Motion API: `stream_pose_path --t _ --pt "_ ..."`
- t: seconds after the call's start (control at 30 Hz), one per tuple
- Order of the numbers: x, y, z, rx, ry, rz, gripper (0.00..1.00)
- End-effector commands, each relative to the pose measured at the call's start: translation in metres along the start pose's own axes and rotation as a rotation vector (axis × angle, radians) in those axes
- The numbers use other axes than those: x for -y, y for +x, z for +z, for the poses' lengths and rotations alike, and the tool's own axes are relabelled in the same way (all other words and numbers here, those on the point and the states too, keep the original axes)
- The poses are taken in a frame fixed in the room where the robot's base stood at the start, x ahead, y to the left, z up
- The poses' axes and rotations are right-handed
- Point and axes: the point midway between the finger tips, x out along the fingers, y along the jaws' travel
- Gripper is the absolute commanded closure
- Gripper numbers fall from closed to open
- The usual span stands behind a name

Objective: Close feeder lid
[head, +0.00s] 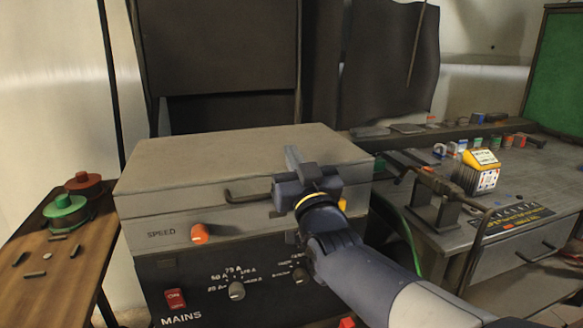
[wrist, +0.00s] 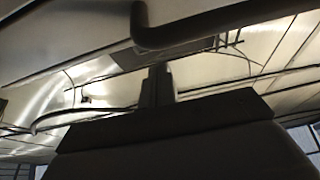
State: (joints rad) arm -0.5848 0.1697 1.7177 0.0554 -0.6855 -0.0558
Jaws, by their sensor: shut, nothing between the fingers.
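The feeder is a grey box with a wide lid (head: 225,160) on top and a SPEED label on its front. The lid lies flat or almost flat over the box; I cannot tell whether a thin gap is left along its front seam. A dark bar handle (head: 244,194) is on the lid's front and also shows in the wrist view (wrist: 200,28). My gripper (head: 293,156) is shut and empty at the lid's front edge, over the right part of the handle, which it hides. Its closed fingers (wrist: 158,84) show just below the handle in the wrist view; contact is unclear.
A dark MAINS panel (head: 262,290) with knobs is below the feeder. A wooden table (head: 25,262) with red and green spools stands left. A grey workbench (head: 535,178) with a vise, boxes and small parts stands close on the right. Dark panels hang behind.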

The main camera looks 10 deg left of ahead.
Motion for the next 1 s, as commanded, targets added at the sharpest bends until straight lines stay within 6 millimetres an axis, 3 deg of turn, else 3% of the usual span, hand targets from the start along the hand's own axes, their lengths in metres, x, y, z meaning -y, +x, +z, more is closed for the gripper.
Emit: stream_pose_path --t 0.03,0.3,0.5,1.0 --pt "-0.001 -0.003 -0.008 -0.002 0.000 0.001 1.00" --pt "-0.001 -0.063 -0.008 -0.006 -0.001 0.000 1.00" --pt "0.000 -0.089 -0.010 -0.008 -0.001 0.000 1.00" --pt "-0.001 -0.097 -0.010 -0.008 -0.001 0.000 1.00"
